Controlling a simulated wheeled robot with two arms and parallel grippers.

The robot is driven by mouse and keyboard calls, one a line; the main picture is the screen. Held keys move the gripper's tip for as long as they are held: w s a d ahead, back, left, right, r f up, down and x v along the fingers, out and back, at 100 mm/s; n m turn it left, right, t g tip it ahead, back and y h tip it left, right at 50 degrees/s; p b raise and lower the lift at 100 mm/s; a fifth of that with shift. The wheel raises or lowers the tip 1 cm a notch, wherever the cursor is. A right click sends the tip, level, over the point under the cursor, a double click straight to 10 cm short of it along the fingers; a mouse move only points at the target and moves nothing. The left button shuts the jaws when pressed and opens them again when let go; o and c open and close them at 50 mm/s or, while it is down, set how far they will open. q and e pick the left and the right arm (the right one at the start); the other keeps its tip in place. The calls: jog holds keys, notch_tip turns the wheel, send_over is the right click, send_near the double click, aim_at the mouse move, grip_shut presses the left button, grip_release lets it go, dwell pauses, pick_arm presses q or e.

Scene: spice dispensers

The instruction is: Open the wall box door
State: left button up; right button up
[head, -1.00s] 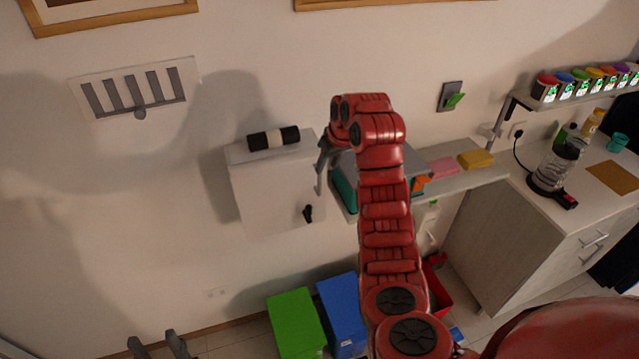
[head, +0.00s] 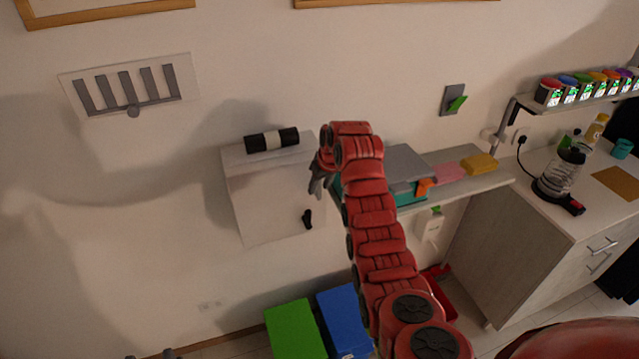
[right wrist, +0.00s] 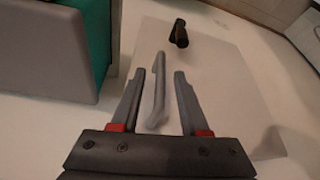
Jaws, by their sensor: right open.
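The white wall box (head: 262,195) hangs on the wall left of centre in the head view. Its front door looks shut, with a small black handle (head: 307,218) at its lower right. In the right wrist view the handle (right wrist: 178,34) stands out from the pale door panel (right wrist: 215,75), beyond the fingertips. My right gripper (head: 316,184) is open beside the box's right edge, above the handle. In the right wrist view its fingers (right wrist: 160,76) are spread, with a grey elongated shape between them that I cannot identify. My left gripper (head: 151,355) barely shows at the bottom edge, its tips apart.
A black and white roll (head: 271,140) lies on top of the box. A grey and teal case (head: 405,165) sits on a shelf right of my right gripper; its side (right wrist: 60,45) is close in the right wrist view. Green (head: 296,330) and blue (head: 344,322) bins stand below.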

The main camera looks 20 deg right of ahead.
jog(key=shift+w+f, duration=0.1)
jog(key=shift+f, duration=0.15)
grip_shut()
dwell(1.3)
